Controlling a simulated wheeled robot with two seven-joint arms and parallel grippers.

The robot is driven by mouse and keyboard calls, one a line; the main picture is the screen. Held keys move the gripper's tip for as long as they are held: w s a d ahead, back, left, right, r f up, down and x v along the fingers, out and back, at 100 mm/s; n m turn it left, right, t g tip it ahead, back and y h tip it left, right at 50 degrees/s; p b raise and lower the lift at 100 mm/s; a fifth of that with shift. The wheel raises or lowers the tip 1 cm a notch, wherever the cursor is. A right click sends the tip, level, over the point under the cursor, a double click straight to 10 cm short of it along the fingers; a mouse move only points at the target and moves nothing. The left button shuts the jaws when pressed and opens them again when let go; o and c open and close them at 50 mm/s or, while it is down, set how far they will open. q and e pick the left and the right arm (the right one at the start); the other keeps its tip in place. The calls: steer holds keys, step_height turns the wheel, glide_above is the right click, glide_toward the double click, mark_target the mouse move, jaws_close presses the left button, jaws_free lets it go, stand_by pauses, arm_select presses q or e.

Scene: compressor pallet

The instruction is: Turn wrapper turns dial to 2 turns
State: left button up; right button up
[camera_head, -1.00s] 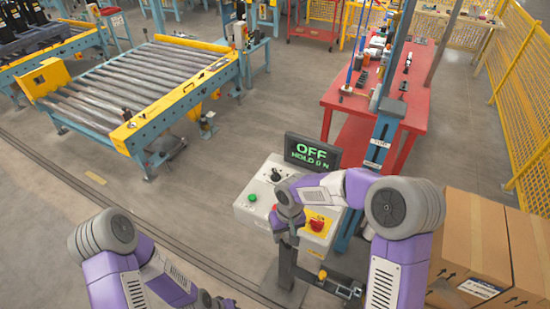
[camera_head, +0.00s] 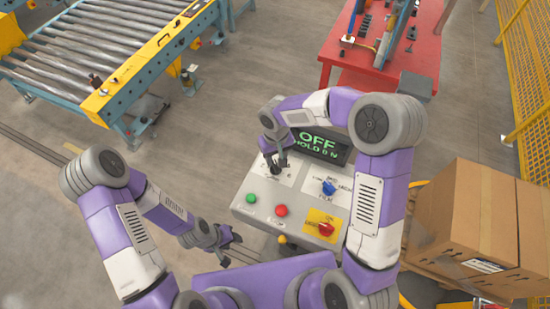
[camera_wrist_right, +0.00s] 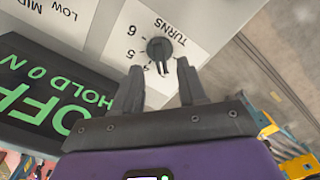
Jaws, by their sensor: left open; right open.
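The turns dial (camera_wrist_right: 160,48) is a black round knob on a white label reading TURNS, with the digits 4, 5 and 6 visible. Its other digits are hidden, and I cannot tell its exact setting. My right gripper (camera_wrist_right: 159,70) is open, with its fingertips just short of the dial and one on either side of it; they do not visibly grip it. In the head view my right gripper (camera_head: 274,164) is over the back left of the grey control panel (camera_head: 258,214) and partly covers the dial. My left gripper (camera_head: 229,243) is open and empty, left of the panel.
The panel has a green button (camera_head: 251,198), red button (camera_head: 282,210), blue knob (camera_head: 329,187) and red switch (camera_head: 325,229) on yellow. The display (camera_head: 318,144) behind reads OFF, HOLD 0 N. Cardboard boxes (camera_head: 480,215) stand right, a roller conveyor (camera_head: 95,50) back left.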

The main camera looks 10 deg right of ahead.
mark_target(276, 165)
steer(key=shift+w+f, duration=0.2)
steer(key=shift+f, duration=2.4)
jaws_close()
